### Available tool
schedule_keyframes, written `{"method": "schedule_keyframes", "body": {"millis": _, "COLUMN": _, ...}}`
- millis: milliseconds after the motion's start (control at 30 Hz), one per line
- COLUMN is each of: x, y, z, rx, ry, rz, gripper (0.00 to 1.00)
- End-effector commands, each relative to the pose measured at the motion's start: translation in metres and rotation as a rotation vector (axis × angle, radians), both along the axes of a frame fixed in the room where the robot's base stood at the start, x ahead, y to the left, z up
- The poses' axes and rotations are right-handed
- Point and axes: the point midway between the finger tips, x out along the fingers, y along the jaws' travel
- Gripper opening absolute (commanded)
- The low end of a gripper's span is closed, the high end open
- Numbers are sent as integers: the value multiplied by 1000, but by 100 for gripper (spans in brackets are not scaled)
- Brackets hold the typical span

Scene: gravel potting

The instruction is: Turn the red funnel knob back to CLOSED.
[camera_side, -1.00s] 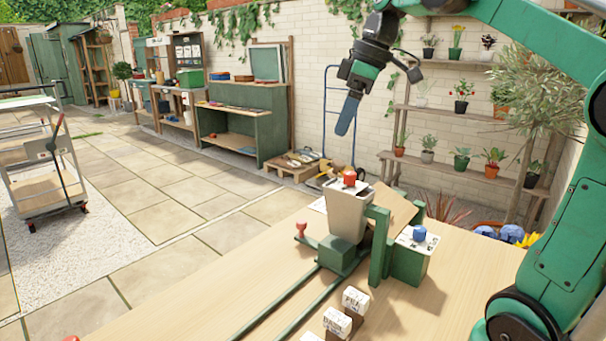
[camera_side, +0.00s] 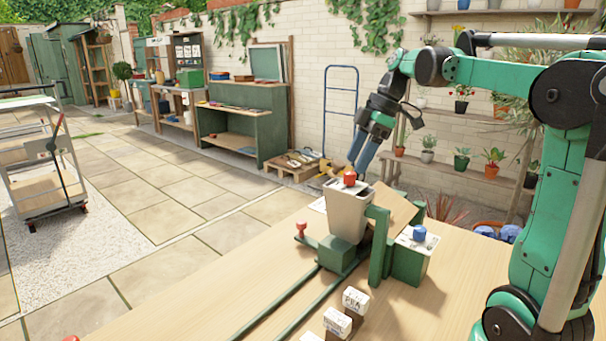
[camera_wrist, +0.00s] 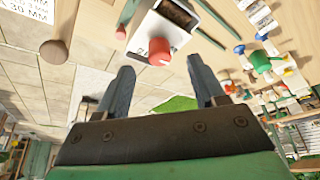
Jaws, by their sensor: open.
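The red knob (camera_side: 349,179) stands at the top of the grey funnel (camera_side: 346,222) in the side view. In the wrist view the red knob (camera_wrist: 160,51) lies ahead of my fingers on a white face with partly hidden dark marks, so its setting cannot be read. My gripper (camera_side: 359,168) is open and empty, pointing down just above and beside the knob in the side view. In the wrist view my gripper (camera_wrist: 160,64) has its two fingers well apart, with the knob lined up between their tips. I cannot see contact.
A blue knob (camera_side: 419,233) sits on a white-topped green block to the right of the funnel. A smaller red knob (camera_side: 301,228) stands at the left. Labelled white blocks (camera_side: 355,300) are in front. Green rails (camera_side: 272,308) run along the wooden bench (camera_side: 440,310).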

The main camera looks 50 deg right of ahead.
Motion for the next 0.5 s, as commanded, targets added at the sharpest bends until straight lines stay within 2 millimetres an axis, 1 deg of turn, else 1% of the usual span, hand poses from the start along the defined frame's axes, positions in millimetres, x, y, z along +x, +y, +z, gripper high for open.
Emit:
{"method": "schedule_keyframes", "body": {"millis": 100, "x": 5, "y": 4, "z": -15, "rx": -1, "ry": -1, "rz": 2, "gripper": 63}}
{"method": "schedule_keyframes", "body": {"millis": 200, "x": 7, "y": 7, "z": -23, "rx": -2, "ry": 0, "rz": 1, "gripper": 63}}
{"method": "schedule_keyframes", "body": {"millis": 300, "x": 8, "y": 8, "z": -27, "rx": -1, "ry": 1, "rz": 0, "gripper": 63}}
{"method": "schedule_keyframes", "body": {"millis": 500, "x": 8, "y": 8, "z": -28, "rx": -1, "ry": 0, "rz": 0, "gripper": 63}}
